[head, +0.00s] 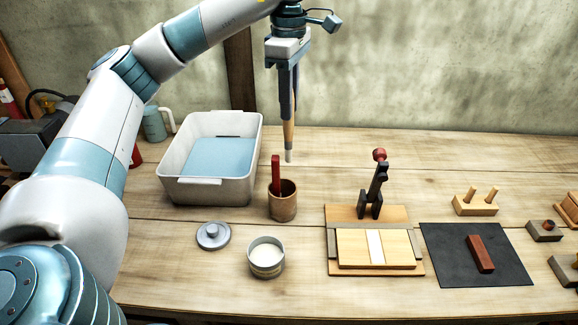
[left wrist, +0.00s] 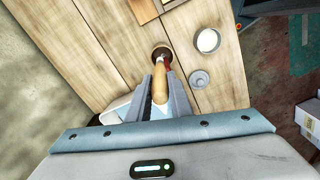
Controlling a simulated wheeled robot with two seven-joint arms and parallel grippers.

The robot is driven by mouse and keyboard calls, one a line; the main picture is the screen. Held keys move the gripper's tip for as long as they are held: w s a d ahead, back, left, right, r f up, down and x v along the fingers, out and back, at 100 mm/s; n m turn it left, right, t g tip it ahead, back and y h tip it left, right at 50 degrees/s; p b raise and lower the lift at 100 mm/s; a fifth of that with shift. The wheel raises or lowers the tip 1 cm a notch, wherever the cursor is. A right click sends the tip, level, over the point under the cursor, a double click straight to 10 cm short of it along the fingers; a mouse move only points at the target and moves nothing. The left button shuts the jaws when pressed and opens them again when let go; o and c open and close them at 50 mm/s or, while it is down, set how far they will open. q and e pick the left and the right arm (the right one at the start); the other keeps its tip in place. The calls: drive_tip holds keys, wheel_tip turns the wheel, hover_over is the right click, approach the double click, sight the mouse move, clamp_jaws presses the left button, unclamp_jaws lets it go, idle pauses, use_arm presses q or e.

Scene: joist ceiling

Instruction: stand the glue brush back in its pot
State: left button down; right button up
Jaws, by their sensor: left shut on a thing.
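My left gripper (head: 288,112) is shut on the glue brush (head: 288,135), which has a wooden handle and a pale tip. The brush hangs upright, tip down, in the air above and behind the wooden cup. In the left wrist view the brush (left wrist: 160,86) lies between the two fingers. The round pot (head: 266,267) with white contents stands open at the front; it also shows in the left wrist view (left wrist: 208,40). The wooden cup (head: 283,206) holds a red-handled tool (head: 276,172). My right gripper is not in view.
A grey lid (head: 213,236) lies left of the pot. A white tub (head: 218,191) stands behind it. Right are a board with a clamp (head: 376,188), a dark mat (head: 453,264) with a red-brown block (head: 481,254), and a pegged block (head: 476,208). Bare bench lies behind them.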

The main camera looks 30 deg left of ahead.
sight(289, 161)
use_arm(q)
wheel_tip(289, 161, down, 15)
drive_tip(key=shift+r+p, duration=0.2)
drive_tip(key=shift+p, duration=1)
drive_tip(key=shift+f, duration=0.3)
wheel_tip(289, 161, down, 3)
drive_tip(key=shift+r+p, duration=0.2)
drive_tip(key=shift+p, duration=0.6)
drive_tip(key=shift+f, duration=0.2)
